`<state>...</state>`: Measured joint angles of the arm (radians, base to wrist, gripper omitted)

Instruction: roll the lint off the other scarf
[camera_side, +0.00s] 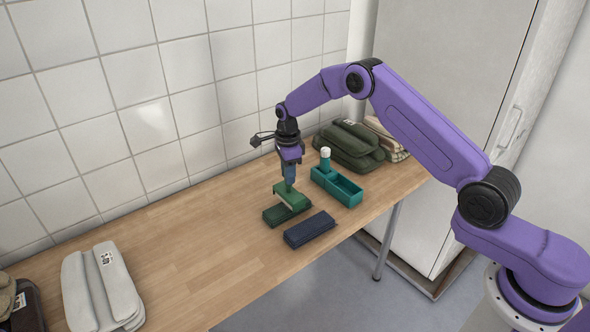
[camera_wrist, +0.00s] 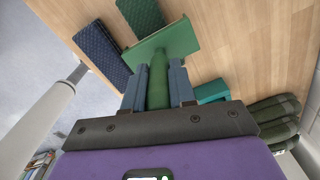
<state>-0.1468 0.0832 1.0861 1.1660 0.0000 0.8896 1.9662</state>
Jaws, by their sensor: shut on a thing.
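A dark green folded scarf (camera_side: 280,214) and a navy folded scarf (camera_side: 310,230) lie side by side on the wooden table. They also show in the wrist view, the green one (camera_wrist: 138,14) partly behind the tool and the navy one (camera_wrist: 101,49) at the left. My gripper (camera_side: 289,181) is shut on the handle of a green flat-headed tool (camera_side: 292,197). In the wrist view my gripper's fingers (camera_wrist: 159,82) close on both sides of the handle, with the broad head (camera_wrist: 172,43) beyond. The head is over the dark green scarf; I cannot tell whether it touches. No lint is discernible.
Pale grey folded cloths (camera_side: 101,288) lie at the left. The table's middle is clear; the navy scarf is near the front edge.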

